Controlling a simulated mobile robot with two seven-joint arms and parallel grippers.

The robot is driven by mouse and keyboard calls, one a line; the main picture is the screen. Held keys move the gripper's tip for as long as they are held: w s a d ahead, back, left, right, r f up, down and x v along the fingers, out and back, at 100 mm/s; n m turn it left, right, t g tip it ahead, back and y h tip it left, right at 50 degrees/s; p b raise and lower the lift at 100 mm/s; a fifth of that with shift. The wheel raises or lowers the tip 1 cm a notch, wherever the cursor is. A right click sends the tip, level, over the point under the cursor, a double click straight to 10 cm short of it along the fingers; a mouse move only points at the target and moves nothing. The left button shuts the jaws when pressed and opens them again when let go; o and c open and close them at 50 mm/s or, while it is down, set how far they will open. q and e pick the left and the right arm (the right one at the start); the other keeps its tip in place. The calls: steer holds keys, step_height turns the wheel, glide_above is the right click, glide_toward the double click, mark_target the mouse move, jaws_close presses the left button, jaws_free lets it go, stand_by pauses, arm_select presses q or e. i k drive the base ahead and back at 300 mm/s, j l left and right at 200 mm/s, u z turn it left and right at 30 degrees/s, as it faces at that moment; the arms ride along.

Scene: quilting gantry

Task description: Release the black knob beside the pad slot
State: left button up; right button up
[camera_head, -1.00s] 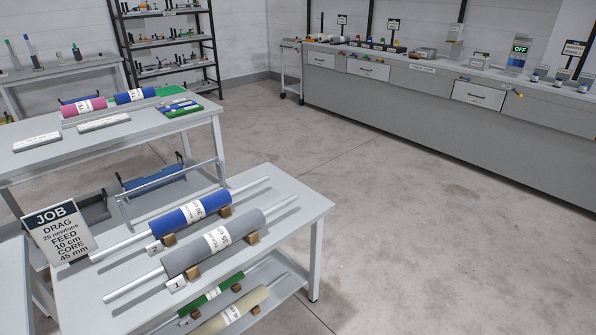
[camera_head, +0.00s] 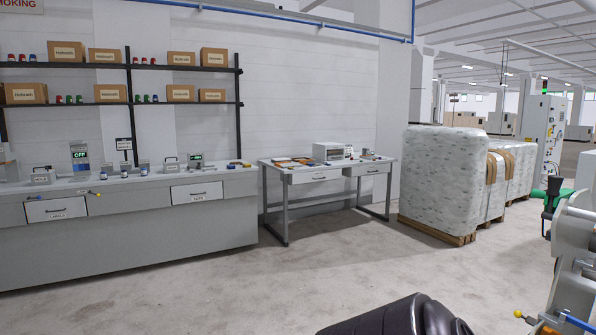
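I cannot make out the black knob or the pad slot in this view. Part of a grey machine (camera_head: 575,265) shows at the right edge, cut off by the frame. It has a green and black part (camera_head: 552,193) near its top and a small yellow ball end (camera_head: 518,314) low down. Neither of my grippers is in view.
A long grey counter (camera_head: 130,240) with drawers stands at left, below shelves of boxes (camera_head: 110,93). A grey table (camera_head: 326,175) with a light box-shaped device stands mid-view. Wrapped pallets (camera_head: 443,180) stand right of it. The floor (camera_head: 300,275) between is clear.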

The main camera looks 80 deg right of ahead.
mark_target(554, 181)
steer(key=z, duration=3.9)
steer(key=i+j, duration=0.25)
steer(key=i+j+z, duration=0.1)
steer(key=j, duration=0.35)
steer(key=i+j, duration=0.35)
steer(key=i+j+z, duration=0.1)
steer(key=j, duration=0.35)
steer(key=i+j, duration=0.5)
steer(key=z, duration=0.05)
